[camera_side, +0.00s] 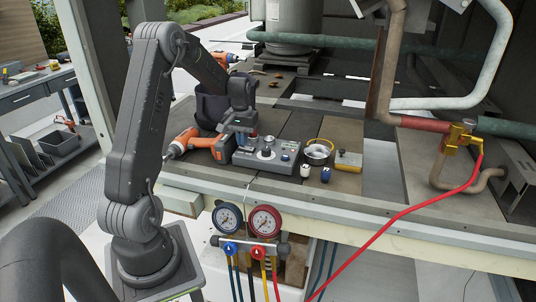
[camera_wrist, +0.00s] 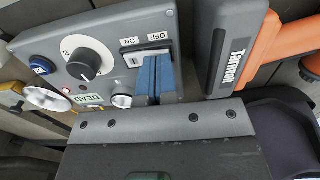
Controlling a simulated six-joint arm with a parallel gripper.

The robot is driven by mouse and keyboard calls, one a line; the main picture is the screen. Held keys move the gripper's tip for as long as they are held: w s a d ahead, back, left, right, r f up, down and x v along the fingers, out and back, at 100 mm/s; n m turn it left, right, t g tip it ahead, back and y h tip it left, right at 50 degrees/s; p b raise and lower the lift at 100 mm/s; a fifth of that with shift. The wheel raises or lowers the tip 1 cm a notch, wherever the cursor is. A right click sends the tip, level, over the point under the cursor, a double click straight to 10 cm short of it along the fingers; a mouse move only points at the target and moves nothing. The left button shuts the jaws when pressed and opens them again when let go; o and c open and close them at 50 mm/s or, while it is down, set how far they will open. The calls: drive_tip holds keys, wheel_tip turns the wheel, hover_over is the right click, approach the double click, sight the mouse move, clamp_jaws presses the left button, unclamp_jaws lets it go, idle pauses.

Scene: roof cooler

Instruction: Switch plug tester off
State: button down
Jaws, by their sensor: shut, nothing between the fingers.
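The plug tester (camera_side: 267,154) is a grey box on the dark deck. In the wrist view the tester (camera_wrist: 105,35) shows a black dial (camera_wrist: 84,65), a blue button (camera_wrist: 42,65), a small red lamp (camera_wrist: 67,90), a "DEAD" label (camera_wrist: 88,99) and a switch (camera_wrist: 134,60) marked ON and OFF. My gripper (camera_side: 241,146) is at the tester's left end. Its blue fingers (camera_wrist: 154,62) are shut and empty, with their tips at the OFF side of the switch. They hide part of the switch. I cannot tell whether they touch it.
An orange drill (camera_side: 200,143) lies just left of the tester, close to my gripper. Right of the tester are a wire coil (camera_side: 318,151), a yellow-handled tool (camera_side: 348,161) and small white and blue caps (camera_side: 325,174). Pressure gauges (camera_side: 247,220) hang below the front edge.

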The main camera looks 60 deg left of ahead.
drive_tip(key=shift+f, duration=0.35)
drive_tip(key=shift+r, duration=3.55)
drive_tip(key=shift+d, duration=0.1)
drive_tip(key=d+r+m+t, duration=0.1)
drive_tip(key=d+r, duration=0.2)
drive_tip(key=d, duration=0.3)
drive_tip(key=d+r+m, duration=0.1)
drive_tip(key=d+r, duration=0.3)
drive_tip(key=d, duration=0.2)
drive_tip(key=s+d+r+m+t, duration=0.1)
drive_tip(key=s+d+m+t, duration=0.1)
drive_tip(key=s+d, duration=0.5)
drive_tip(key=s+d+r+m+t, duration=0.1)
drive_tip(key=s+d+m, duration=0.4)
drive_tip(key=d, duration=1)
drive_tip(key=shift+s+d+r+t, duration=0.2)
drive_tip(key=shift+s+d+t, duration=0.1)
drive_tip(key=shift+s+t, duration=0.65)
drive_tip(key=shift+s, duration=0.1)
